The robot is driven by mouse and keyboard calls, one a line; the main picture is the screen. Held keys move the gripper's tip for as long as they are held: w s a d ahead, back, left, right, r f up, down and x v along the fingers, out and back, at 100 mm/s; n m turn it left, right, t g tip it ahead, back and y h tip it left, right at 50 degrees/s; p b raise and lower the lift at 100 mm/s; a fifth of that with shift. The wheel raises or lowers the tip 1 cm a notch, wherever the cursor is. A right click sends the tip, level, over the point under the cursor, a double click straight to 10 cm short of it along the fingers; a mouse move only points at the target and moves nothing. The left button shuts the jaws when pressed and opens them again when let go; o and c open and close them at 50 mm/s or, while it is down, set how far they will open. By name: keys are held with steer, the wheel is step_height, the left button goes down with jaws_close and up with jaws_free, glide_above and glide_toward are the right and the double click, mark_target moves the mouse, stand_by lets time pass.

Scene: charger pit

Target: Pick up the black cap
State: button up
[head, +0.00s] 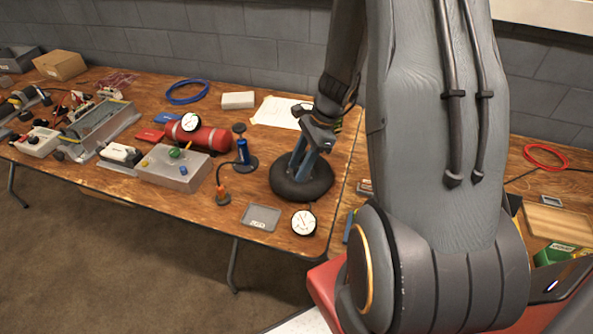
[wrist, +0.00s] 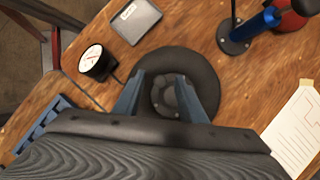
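My gripper (wrist: 168,84) points down over a black tyre-like ring (wrist: 205,68) on the wooden table. Its two blue fingers are apart, with a dark grey round piece (wrist: 172,98) showing between them at the ring's middle. I cannot tell whether the fingers touch this piece or whether it is the black cap. In the head view the gripper (head: 308,162) is low over the ring (head: 300,190), and the fingers hide its middle. A small dark piece lies by the grey metal box at the left, too small to make out.
A blue hand pump (head: 243,155) stands left of the ring, with a red cylinder (head: 205,139) behind it. A round gauge (head: 303,222) and a grey tray (head: 261,217) lie near the front edge. White paper (head: 279,112) lies behind. Bare wood separates these.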

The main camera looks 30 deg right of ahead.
jaws_close()
steer(key=shift+r, duration=0.1)
step_height(320, 180, up, 10)
steer(key=b, duration=0.1)
stand_by(0.7)
